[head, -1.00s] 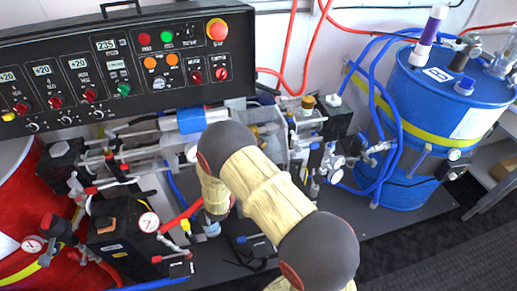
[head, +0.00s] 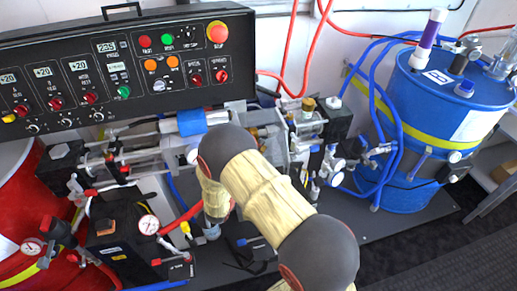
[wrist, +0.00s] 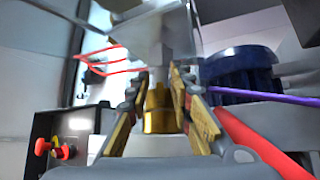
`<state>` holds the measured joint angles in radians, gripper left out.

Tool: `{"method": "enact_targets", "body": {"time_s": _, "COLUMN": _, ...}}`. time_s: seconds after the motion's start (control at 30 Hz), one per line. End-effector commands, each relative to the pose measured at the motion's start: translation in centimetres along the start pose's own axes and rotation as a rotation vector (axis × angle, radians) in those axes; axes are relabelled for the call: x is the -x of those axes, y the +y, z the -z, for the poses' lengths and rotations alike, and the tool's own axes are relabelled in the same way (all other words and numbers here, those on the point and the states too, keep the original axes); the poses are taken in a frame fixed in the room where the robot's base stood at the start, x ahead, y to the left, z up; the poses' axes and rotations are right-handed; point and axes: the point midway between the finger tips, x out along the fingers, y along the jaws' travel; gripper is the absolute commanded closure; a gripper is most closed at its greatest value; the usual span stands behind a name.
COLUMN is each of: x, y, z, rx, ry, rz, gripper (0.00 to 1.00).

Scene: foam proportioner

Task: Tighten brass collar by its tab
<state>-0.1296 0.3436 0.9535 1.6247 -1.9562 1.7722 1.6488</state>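The brass collar (wrist: 158,108) shows in the wrist view as a gold-coloured cylinder below a pale block. It lies between the tips of my gripper (wrist: 160,100). The two fingers have tan pads and stand apart, one on each side of the collar. I cannot tell whether either pad touches it. In the head view my arm covers the gripper, and only a bit of brass-coloured metal (head: 264,132) shows beside the arm, among the pump parts.
A black control panel (head: 130,65) with a red stop button stands behind the pump. A blue drum (head: 425,130) with blue hoses is at the right, a red drum (head: 25,195) at the left. A brass-capped fitting (head: 307,104) stands right of my arm. Gauges and valves crowd the front left.

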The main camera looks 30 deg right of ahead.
Motion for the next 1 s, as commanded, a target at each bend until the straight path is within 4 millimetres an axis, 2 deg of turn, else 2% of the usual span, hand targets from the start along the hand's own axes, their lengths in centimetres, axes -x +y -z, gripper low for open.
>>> {"method": "enact_targets", "body": {"time_s": 0.27, "x": -0.1, "y": 0.2, "z": 0.1, "rx": 0.014, "ry": 0.0, "rz": 0.017, "gripper": 0.74}}
{"method": "enact_targets", "body": {"time_s": 0.5, "x": -0.2, "y": 1.5, "z": 0.3, "rx": 0.11, "ry": 0.001, "rz": 0.112, "gripper": 0.74}}
{"method": "enact_targets", "body": {"time_s": 1.0, "x": -0.6, "y": 2.9, "z": 0.5, "rx": 0.291, "ry": 0.0, "rz": 0.292, "gripper": 0.74}}
